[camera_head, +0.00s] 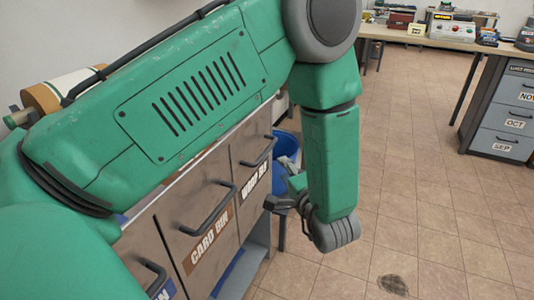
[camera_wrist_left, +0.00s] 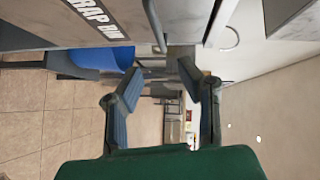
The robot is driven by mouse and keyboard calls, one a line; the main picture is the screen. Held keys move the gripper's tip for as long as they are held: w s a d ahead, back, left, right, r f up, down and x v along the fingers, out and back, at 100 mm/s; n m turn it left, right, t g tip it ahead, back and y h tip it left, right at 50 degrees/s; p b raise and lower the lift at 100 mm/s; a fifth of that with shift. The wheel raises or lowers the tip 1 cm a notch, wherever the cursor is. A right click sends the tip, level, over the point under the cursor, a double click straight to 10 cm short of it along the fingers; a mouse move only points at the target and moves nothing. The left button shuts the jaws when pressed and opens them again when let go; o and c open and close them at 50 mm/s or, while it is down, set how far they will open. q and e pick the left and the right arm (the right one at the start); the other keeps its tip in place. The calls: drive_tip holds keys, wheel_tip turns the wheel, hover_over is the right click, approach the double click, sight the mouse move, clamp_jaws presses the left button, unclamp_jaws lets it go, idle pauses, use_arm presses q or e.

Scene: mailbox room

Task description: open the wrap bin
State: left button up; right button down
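The wrap bin (camera_head: 252,160) is the farthest of the tilted brown bin fronts in the head view, with a dark bar handle (camera_head: 262,152) and a white-lettered label; its front looks closed. In the left wrist view its label (camera_wrist_left: 94,16) is partly cut off at the top, and a dark handle bar (camera_wrist_left: 154,24) stands beside it. My left gripper (camera_head: 284,203) hangs to the right of the bin front, apart from the handle in the head view. In the wrist view its two fingers (camera_wrist_left: 162,80) are spread with nothing between them. My right gripper is not in view.
The card bin (camera_head: 206,222) and another bin are nearer, partly hidden by my left arm. A blue tub (camera_head: 286,145) stands just beyond the wrap bin. A drawer cabinet (camera_head: 503,120) and a workbench (camera_head: 420,35) are farther off. The tiled floor (camera_head: 420,180) on the right is open.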

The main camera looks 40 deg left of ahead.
sight(268, 148)
use_arm(q)
drive_tip(key=shift+b+x, duration=1.7)
drive_tip(key=shift+x, duration=4.65)
drive_tip(key=shift+s+f, duration=0.1)
clamp_jaws()
